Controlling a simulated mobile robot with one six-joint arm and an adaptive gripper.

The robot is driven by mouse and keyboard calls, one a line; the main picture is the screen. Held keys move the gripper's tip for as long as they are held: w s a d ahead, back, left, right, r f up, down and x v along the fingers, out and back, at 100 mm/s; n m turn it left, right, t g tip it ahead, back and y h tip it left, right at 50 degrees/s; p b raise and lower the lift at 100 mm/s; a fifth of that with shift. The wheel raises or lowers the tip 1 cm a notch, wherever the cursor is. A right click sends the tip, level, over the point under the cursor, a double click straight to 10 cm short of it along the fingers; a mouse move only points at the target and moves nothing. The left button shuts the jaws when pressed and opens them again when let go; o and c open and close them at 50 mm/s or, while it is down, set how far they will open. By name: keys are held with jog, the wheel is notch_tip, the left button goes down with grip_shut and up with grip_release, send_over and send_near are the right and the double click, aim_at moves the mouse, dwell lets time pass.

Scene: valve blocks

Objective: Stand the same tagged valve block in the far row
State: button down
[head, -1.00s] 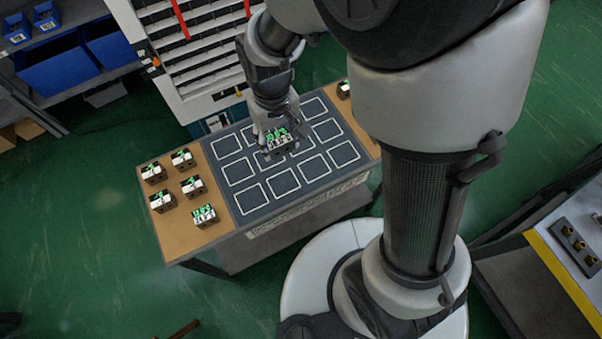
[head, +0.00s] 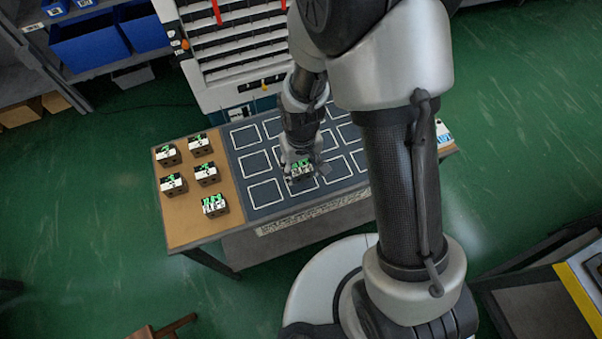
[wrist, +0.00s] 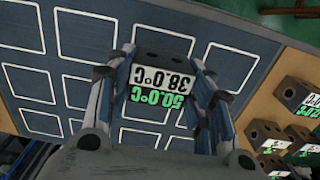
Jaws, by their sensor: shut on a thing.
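My gripper (head: 299,163) is shut on a valve block (head: 302,168) with a green and white tag. In the wrist view the block (wrist: 165,78) sits between the two fingers (wrist: 163,105), its tag upside down, reading 50.0°C on green and 38.0°C on white. The block is over the dark mat (head: 238,163), which has rows of white-outlined squares. In the head view it overlaps a near-row square; whether it touches the mat I cannot tell. The far-row squares (head: 245,136) that show are empty; my arm hides part of the mat's right side.
A rack of trays (head: 235,60) stands behind the table. Blue bins (head: 95,45) are on a shelf at the upper left.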

aim_at(301, 174)
jog(key=shift+f+b, duration=0.4)
jog(key=shift+f, duration=1.15)
jog(key=shift+f, duration=0.2)
jog(key=c, duration=0.8)
grip_release()
jog(key=shift+o, duration=0.2)
